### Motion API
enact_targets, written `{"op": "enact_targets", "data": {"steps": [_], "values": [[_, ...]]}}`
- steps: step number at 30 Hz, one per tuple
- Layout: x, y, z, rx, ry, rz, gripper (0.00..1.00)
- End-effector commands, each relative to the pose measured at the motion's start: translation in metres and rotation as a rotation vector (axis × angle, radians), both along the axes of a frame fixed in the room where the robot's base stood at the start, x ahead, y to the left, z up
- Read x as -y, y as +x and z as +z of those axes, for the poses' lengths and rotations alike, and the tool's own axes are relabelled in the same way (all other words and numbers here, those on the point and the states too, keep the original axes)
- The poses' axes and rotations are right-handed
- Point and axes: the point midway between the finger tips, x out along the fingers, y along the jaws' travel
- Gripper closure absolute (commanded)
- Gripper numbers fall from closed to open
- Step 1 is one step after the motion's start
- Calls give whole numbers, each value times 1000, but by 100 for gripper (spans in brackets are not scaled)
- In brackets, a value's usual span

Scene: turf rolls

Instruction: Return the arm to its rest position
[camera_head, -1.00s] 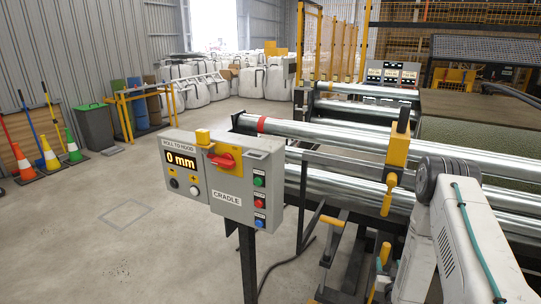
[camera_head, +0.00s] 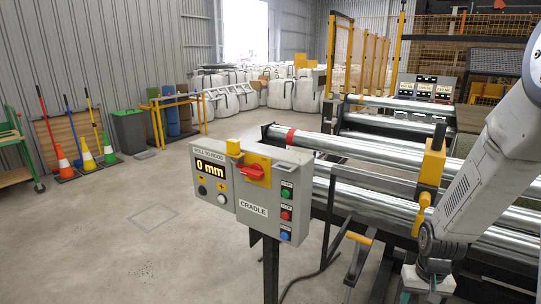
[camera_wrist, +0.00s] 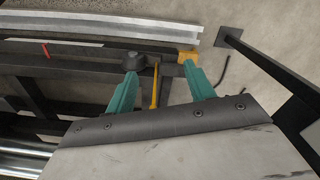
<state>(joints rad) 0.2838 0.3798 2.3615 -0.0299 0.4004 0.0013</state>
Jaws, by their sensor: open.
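My arm (camera_head: 490,165) comes in from the right edge in the head view and slopes down to a dark joint in front of the steel rollers. The gripper's fingers cannot be made out there. In the wrist view my gripper (camera_wrist: 160,82) shows two teal fingers spread apart with nothing held between them. Beyond the fingers are a dark frame beam (camera_wrist: 70,65), a yellow lever (camera_wrist: 155,88) and a dark round knob (camera_wrist: 133,60). The fingers overlap these parts in the picture; I cannot tell the distance.
The cradle control box (camera_head: 250,190) stands on a post left of the arm and reads 0 mm. A yellow clamp handle (camera_head: 432,165) rises beside the arm over the rollers (camera_head: 365,205). Cones (camera_head: 86,155) and a bin (camera_head: 128,130) stand far left. The floor (camera_head: 150,240) left is clear.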

Motion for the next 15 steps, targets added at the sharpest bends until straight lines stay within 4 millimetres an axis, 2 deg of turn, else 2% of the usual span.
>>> {"op": "enact_targets", "data": {"steps": [1, 6, 15], "values": [[-9, -10, 25, -21, 6, 13, 46], [-37, -52, 93, -113, 28, 47, 46], [-78, -133, 191, -180, 40, 117, 46]]}}
